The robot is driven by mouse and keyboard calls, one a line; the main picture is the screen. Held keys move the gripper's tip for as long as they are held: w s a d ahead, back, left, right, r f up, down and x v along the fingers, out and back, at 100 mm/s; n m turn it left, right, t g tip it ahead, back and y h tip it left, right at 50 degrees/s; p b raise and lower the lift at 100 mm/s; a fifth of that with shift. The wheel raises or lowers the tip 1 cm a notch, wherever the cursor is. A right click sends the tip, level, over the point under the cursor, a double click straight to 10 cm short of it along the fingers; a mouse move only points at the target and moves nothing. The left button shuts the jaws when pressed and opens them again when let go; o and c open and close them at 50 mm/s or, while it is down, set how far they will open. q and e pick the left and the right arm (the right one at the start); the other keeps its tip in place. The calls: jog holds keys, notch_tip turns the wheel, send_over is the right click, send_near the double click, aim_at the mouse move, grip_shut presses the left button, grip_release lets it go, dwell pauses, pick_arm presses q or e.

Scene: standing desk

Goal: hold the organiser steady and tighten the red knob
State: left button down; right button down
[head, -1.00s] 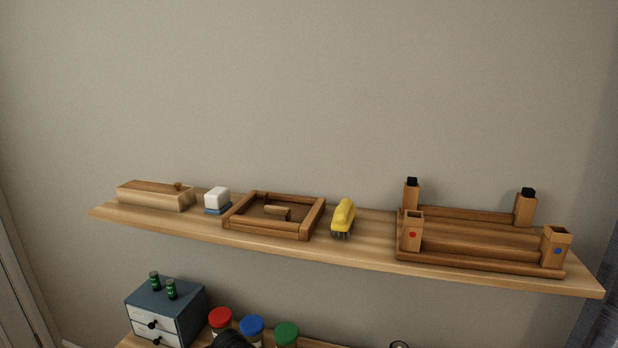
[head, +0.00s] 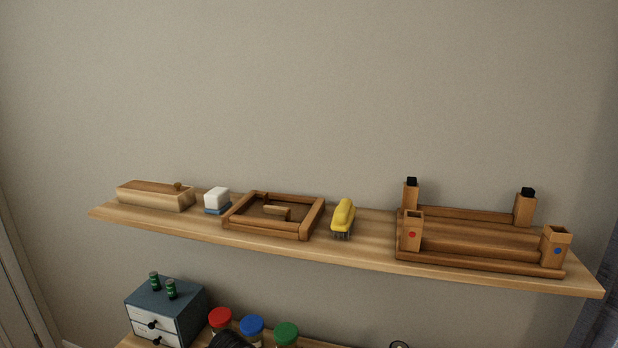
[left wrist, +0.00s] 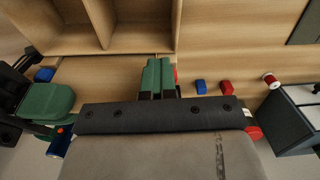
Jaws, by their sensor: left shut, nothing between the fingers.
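In the left wrist view, a light wooden unit with open compartments (left wrist: 97,22) stands at the top; it looks like the organiser. My left gripper (left wrist: 158,68) has green fingertips close together with nothing between them. It points toward the unit's lower edge, and I cannot tell whether it touches. A small red bit (left wrist: 176,76) shows just right of the fingertips, partly hidden; I cannot tell if it is the red knob. No red knob is clearly visible in the head view.
Loose blue (left wrist: 200,86) and red (left wrist: 226,87) blocks and a red-white spool (left wrist: 271,80) lie right of the fingers. A drawer box (head: 165,309) stands on the desk beside jars with red (head: 220,317), blue and green lids. A laden wooden shelf (head: 365,252) hangs above.

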pick_arm(q)
jog(key=shift+s+a+f+y, duration=0.3)
jog(key=shift+s+a+f, duration=0.15)
jog(key=shift+a+f, duration=0.3)
pick_arm(e)
jog(key=shift+d+f, duration=0.25)
pick_arm(q)
notch_tip(320, 180, up, 6)
jog(key=shift+w+d+r, duration=0.25)
jog(key=shift+w+d, duration=0.05)
jog(key=shift+d, duration=0.05)
pick_arm(e)
jog(key=shift+w+a+f, duration=0.1)
jog(key=shift+w+a, duration=0.05)
pick_arm(q)
jog(key=shift+w, duration=0.1)
pick_arm(e)
jog(key=c, duration=1.2)
grip_release()
jog(key=shift+w+a, duration=0.1)
